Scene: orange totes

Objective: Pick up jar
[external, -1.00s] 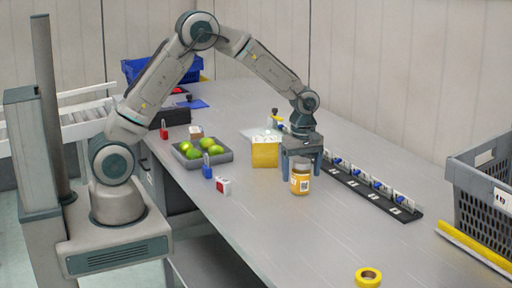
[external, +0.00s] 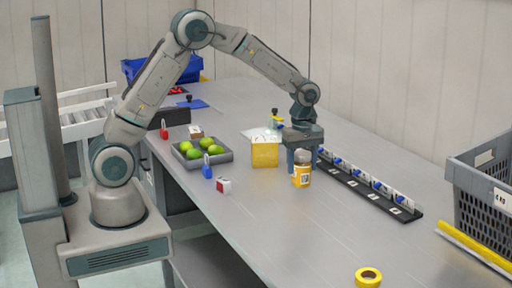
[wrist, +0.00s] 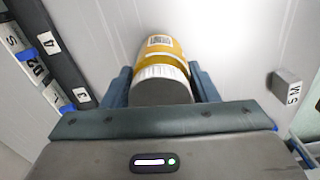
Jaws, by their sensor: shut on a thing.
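The jar (external: 302,179) has a yellow label with a printed code and a grey lid. In the external view it sits at the end of my gripper (external: 303,163), near the middle of the table. In the wrist view the jar (wrist: 162,60) lies between the two blue-grey fingers, its lid toward the camera. My gripper (wrist: 162,88) is shut on the jar, with a finger on each side. The jar looks slightly tilted in the external view. Whether its base is clear of the table is hard to tell.
A yellow box (external: 265,153) stands close to the left of the jar. A dark numbered rack (external: 370,190) runs close on the right. A grey tray (external: 222,158) holds green fruit. A grey crate (external: 478,178) stands far right. The front table is mostly clear, except yellow tape (external: 368,277).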

